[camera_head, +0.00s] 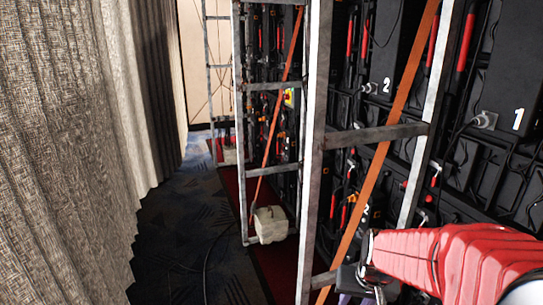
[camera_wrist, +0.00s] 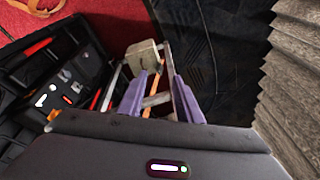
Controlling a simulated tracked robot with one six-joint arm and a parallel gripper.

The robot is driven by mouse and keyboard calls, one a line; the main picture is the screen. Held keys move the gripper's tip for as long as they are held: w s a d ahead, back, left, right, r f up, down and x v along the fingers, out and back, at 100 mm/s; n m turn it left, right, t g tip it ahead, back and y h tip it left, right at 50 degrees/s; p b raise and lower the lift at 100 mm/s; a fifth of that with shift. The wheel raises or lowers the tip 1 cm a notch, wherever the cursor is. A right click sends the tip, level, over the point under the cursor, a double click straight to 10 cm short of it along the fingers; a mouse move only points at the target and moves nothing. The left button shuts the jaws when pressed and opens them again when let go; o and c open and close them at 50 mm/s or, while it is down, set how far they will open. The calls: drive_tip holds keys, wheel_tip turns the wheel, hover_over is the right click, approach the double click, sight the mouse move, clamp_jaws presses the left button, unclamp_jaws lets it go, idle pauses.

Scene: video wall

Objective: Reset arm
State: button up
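My gripper (camera_wrist: 160,76) shows in the wrist view as two purple fingers standing apart, with nothing held between them. Beyond the gap are the metal frame, an orange strap and a pale weight block (camera_wrist: 143,54), all in the background. In the head view my red arm reaches in from the lower right. My gripper (camera_head: 347,298) is only partly seen there at the bottom edge, low in front of the frame and video wall.
The back of the black video wall (camera_head: 490,165) and its metal frame (camera_head: 313,150) fill the right side. A pale weight block (camera_head: 270,224) sits at the frame's foot. A grey curtain (camera_head: 60,150) hangs on the left. A carpeted aisle (camera_head: 175,225) with a cable runs between.

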drive_tip(key=s+a+r+n+t, duration=0.2)
drive_tip(key=s+a+r, duration=0.2)
drive_tip(key=s+r, duration=0.9)
drive_tip(key=s, duration=0.3)
drive_tip(key=shift+a+r+t, duration=0.2)
drive_tip(key=shift+r+t, duration=0.1)
drive_tip(key=shift+r, duration=0.05)
